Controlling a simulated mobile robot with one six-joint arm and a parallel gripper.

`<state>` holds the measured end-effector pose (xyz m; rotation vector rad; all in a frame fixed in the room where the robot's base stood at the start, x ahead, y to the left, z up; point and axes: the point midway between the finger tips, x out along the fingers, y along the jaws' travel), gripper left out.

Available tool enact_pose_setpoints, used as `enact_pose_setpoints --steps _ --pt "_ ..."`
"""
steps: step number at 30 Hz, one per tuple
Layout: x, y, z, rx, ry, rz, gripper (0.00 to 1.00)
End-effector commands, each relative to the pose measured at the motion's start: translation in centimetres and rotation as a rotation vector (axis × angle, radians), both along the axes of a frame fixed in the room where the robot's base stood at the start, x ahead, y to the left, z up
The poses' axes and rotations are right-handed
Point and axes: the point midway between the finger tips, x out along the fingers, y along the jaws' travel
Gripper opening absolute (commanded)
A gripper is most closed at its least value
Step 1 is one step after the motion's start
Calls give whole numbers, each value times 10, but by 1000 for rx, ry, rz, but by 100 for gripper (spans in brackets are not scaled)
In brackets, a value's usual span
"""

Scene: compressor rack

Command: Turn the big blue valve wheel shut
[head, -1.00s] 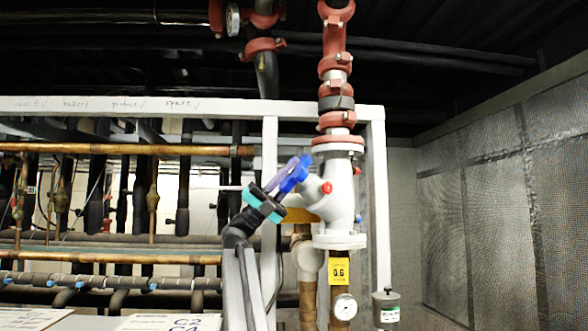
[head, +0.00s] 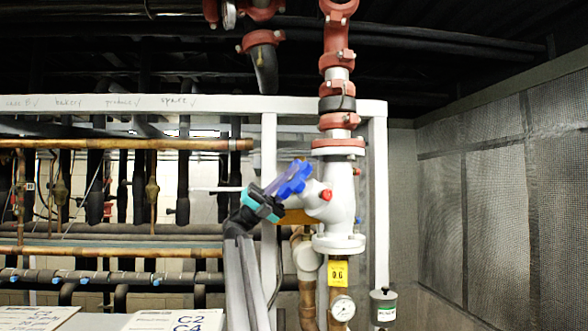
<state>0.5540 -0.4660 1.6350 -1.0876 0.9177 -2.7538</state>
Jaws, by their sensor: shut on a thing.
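The big blue valve wheel (head: 296,178) sits tilted on the white valve body (head: 338,205), in the middle of the head view. My gripper (head: 275,192) comes up from below left and is shut on the wheel's lower left side. Exactly where the fingertips meet the rim is too small to tell.
A red-flanged pipe (head: 338,90) rises above the valve. A yellow tag (head: 338,273) and a pressure gauge (head: 343,308) hang below it. A white frame post (head: 378,215) stands to the right. Copper and black pipes run across the left. A mesh wall (head: 490,200) closes the right.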

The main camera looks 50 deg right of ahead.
Motion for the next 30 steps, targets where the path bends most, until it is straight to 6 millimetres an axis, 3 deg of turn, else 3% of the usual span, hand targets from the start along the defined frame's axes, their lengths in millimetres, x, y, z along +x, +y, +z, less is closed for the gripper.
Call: enact_pose_setpoints --steps 21,22,30 --pt "0 0 -2 -3 -23 -13 0" --pt "0 0 -2 -4 -23 -14 22" --pt "0 0 -1 -4 -21 -14 25"
